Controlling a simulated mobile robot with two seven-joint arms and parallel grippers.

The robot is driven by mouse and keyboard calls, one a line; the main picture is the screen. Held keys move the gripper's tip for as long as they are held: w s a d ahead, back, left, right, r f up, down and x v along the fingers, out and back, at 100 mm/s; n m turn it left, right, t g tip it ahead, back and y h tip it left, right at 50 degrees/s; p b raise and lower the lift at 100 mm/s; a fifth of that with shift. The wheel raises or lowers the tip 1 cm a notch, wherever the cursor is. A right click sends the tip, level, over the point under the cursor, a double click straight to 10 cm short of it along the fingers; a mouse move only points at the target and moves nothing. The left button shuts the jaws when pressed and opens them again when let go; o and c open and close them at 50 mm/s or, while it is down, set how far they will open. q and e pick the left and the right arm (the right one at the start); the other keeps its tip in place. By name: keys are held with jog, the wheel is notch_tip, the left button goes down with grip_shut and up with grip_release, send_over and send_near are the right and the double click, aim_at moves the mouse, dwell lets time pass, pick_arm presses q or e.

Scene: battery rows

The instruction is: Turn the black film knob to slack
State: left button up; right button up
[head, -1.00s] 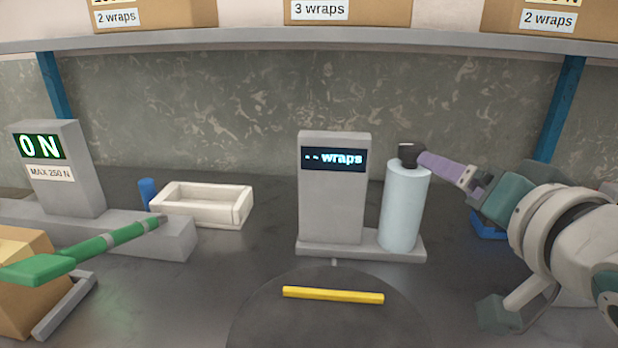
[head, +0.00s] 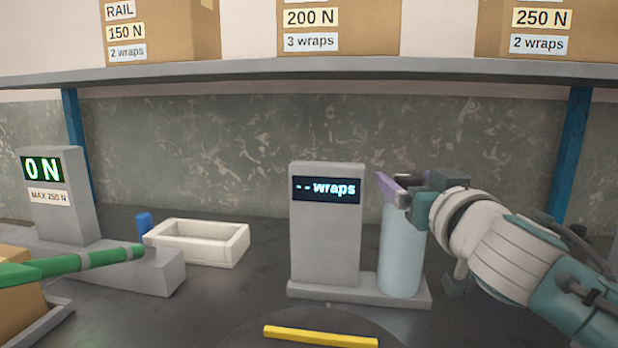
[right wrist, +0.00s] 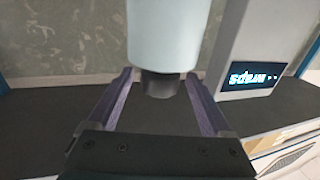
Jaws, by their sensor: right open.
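The black film knob (right wrist: 160,86) sits on the end of the pale blue film roll (head: 402,250). In the head view my right gripper (head: 388,188) is at the top of the roll and mostly hides the knob. In the right wrist view, which shows the scene upside down, the two purple fingers of my right gripper (right wrist: 160,76) are spread, one on each side of the knob, with gaps between. My left gripper is not in view.
A grey post with a "-- wraps" display (head: 326,225) stands just left of the roll. A white tray (head: 235,250), blue cylinder (head: 144,224), green bar (head: 85,260) and "0 N" gauge (head: 65,210) are further left. A yellow bar (head: 320,337) lies in front.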

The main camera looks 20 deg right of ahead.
jog(key=shift+w+d, duration=0.1)
jog(key=shift+w, duration=0.2)
grip_shut()
dwell(0.5)
jog(key=shift+y, duration=0.3)
